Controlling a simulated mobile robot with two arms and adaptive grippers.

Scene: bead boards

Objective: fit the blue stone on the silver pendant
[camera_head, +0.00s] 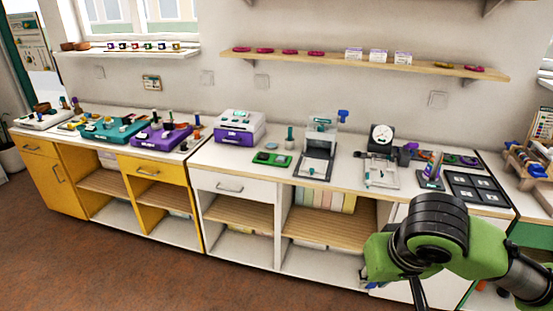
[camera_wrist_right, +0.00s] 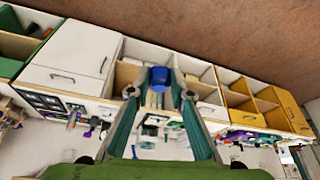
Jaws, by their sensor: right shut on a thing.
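My right gripper (camera_wrist_right: 160,90) is shut on a blue piece, which I take as the blue stone (camera_wrist_right: 159,77). The stone sits between the two fingertips in the right wrist view, held in the air in front of the cabinets. In the head view my right arm comes in at the lower right, and the stone cannot be made out there. A black tray (camera_head: 474,189) with square cells holding small pale pieces lies at the right end of the counter. I cannot tell whether the silver pendant is among them. My left gripper is not in view.
On the white counter stand a grey press-like stand (camera_head: 317,150), a dial gauge (camera_head: 381,138), a green board (camera_head: 272,159) and a purple-and-white box (camera_head: 239,128). Purple (camera_head: 160,137) and teal (camera_head: 113,129) boards lie further left. The floor (camera_head: 110,265) in front is clear.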

